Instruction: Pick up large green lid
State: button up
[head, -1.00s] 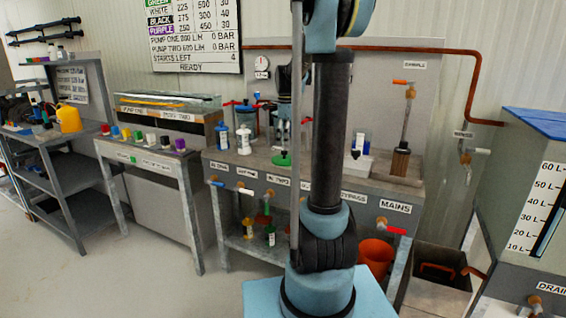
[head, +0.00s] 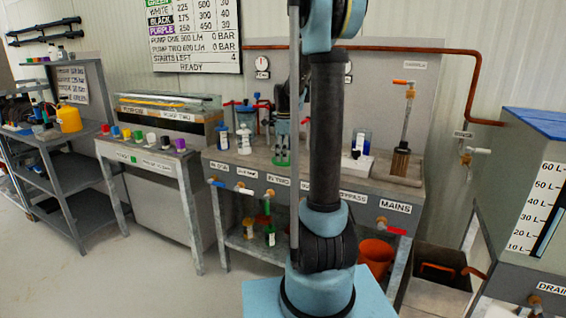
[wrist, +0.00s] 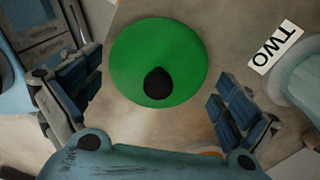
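The large green lid (wrist: 140,50) is a round green disc with a black knob, lying on the bench top in the wrist view. In the head view only a little of the green lid (head: 280,163) shows below my gripper (head: 281,150). In the wrist view my gripper (wrist: 155,92) is open, with its two blue padded fingers apart on the left and right of the lid's near part. Nothing is held between them. The wrist view does not clearly show the height of the fingertips above the lid.
A "TWO" label (wrist: 275,47) and a pale rounded part lie right of the lid in the wrist view. White and blue bottles (head: 243,140) stand left of my gripper on the bench (head: 225,161). A white block with a bottle (head: 357,160) stands to the right.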

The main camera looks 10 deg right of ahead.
jog(key=c, duration=1.2)
jog(key=shift+o, duration=0.2)
jog(key=shift+r, duration=0.15)
